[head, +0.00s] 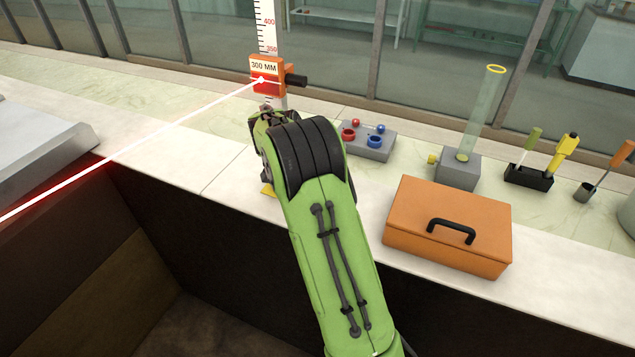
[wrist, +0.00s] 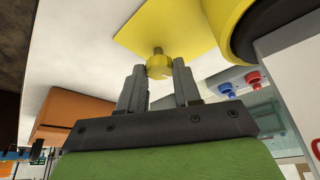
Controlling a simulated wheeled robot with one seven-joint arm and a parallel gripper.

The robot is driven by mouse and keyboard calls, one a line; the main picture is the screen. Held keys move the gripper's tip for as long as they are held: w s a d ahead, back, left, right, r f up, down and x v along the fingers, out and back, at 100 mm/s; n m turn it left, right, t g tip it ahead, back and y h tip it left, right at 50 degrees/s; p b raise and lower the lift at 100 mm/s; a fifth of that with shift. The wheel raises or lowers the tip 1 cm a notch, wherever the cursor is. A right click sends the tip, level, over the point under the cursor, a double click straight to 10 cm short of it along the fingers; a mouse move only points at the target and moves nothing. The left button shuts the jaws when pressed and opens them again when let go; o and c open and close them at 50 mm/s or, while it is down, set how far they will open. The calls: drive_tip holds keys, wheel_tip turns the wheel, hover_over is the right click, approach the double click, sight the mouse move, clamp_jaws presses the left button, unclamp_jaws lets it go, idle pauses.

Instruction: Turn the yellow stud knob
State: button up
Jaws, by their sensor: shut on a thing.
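The yellow stud knob (wrist: 160,67) shows in the wrist view, on a short dark stud against a yellow plate (wrist: 165,25). My gripper (wrist: 158,73) is shut on the knob, with one grey finger on each side of it. In the head view my green arm hides the gripper and the knob. Only a small yellow corner of the plate (head: 267,189) shows there, left of the arm.
A scale post with an orange 300 MM slider (head: 268,78) stands behind my arm, hit by a red beam. To the right are a grey block with red and blue knobs (head: 372,147), a glass cylinder (head: 482,115), a tool holder (head: 528,177) and an orange case (head: 450,228).

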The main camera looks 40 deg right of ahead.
drive_tip(key=o, duration=1.1)
drive_tip(key=shift+c, duration=0.2)
drive_tip(key=p+v, duration=0.4)
drive_tip(key=v, duration=1.1)
drive_tip(key=shift+a+r+p, duration=0.25)
drive_tip(key=shift+r+p, duration=0.05)
drive_tip(key=shift+r, duration=0.05)
